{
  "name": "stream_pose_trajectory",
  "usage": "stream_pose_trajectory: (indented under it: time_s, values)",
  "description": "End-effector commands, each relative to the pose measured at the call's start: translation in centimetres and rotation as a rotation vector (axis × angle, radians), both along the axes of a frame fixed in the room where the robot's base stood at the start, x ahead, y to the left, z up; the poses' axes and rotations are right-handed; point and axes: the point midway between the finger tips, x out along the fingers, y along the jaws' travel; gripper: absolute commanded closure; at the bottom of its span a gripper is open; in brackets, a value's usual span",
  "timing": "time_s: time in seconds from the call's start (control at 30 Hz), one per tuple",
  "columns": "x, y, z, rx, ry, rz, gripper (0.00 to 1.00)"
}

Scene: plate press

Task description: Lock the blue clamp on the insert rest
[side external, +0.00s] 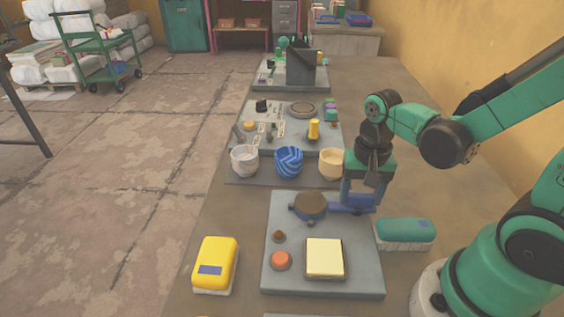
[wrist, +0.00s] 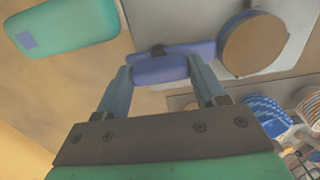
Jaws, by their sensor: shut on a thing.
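The blue clamp (side external: 352,204) is a short blue bar at the right edge of the grey plate (side external: 275,230). Beside it, on its left, is a round brown-topped rest (side external: 310,205) with a dark blue-grey side, which I take for the insert rest. My gripper (side external: 361,203) points down and is shut on the clamp. In the wrist view, the clamp (wrist: 160,69) lies between the two fingers, with a dark piece on its far side. The round rest (wrist: 253,45) is to its right there. I cannot tell whether clamp and rest touch.
A teal-topped block (side external: 405,231) lies close to the right of my gripper. The grey plate also holds a cream square pad (side external: 325,258) and an orange button (side external: 280,260). A yellow block (side external: 215,265) lies left. Several cups, one blue-striped (side external: 289,162), stand behind.

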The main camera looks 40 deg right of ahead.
Motion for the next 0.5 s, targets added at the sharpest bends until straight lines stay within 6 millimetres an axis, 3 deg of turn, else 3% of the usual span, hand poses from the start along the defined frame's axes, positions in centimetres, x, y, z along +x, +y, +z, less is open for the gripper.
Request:
stream_pose_trajectory:
  time_s: [0.03,0.1,0.13,0.5]
  values:
    - [0.01,0.00,0.00,0.001,-0.001,-0.003,0.28]
    - [0.01,-0.01,0.00,0.001,-0.001,-0.003,0.08]
    - [0.01,-0.01,0.00,0.001,-0.001,-0.002,0.05]
    - [0.01,0.00,0.26,0.001,-0.001,0.000,0.05]
